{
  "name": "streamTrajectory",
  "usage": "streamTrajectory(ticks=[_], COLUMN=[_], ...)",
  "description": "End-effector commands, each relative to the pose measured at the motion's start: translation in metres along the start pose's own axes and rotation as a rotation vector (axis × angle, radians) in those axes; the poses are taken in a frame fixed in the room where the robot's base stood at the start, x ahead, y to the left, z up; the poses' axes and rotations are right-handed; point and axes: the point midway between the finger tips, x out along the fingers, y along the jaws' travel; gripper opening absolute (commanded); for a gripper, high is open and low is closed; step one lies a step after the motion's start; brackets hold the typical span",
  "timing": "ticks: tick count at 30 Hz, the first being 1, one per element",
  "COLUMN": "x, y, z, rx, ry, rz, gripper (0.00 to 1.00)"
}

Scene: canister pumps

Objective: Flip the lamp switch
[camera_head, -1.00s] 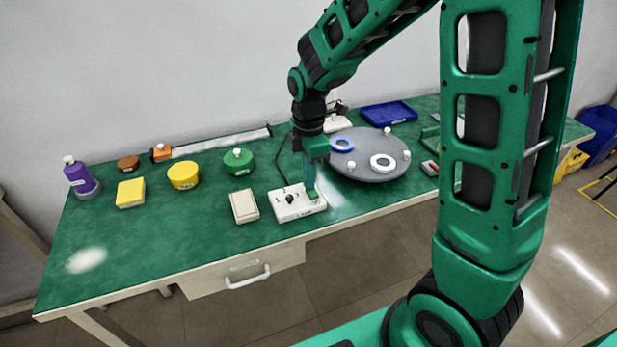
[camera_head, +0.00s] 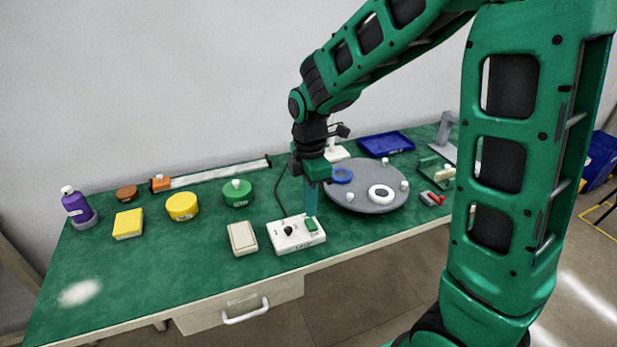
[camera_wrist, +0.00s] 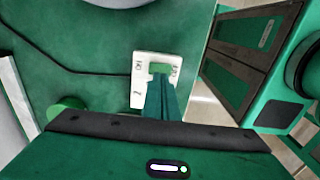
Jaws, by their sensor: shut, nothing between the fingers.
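A white switch box (camera_head: 285,241) sits near the front edge of the green table. It has a black knob (camera_head: 288,230) and a green rocker switch (camera_head: 311,225). My gripper (camera_head: 311,212) points down at the box with its fingers shut and empty, just behind the green switch. In the wrist view the fingertips (camera_wrist: 160,82) overlap the lower part of the green switch (camera_wrist: 160,68) on the white box (camera_wrist: 140,62). I cannot tell whether they touch it. The lamp (camera_head: 337,150) is partly hidden behind my arm at the back.
A grey turntable (camera_head: 350,200) with a blue ring and a white ring stands right of the box. A beige block (camera_head: 242,238) lies just left of it. A black cable (camera_head: 279,185) runs back from the box.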

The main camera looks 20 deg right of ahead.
Motion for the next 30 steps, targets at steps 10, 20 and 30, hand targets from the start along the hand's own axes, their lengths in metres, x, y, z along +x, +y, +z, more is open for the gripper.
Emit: streamTrajectory(ticks=[10,20,30], x=[-0.073,-0.109,-0.111], y=[0.001,0.001,0.001], z=[-0.001,-0.001,-0.001], rx=[-0.002,-0.002,-0.002], ry=[0.001,0.0,0.0], rz=[0.003,0.0,0.0], gripper=[0.0,0.0,0.0])
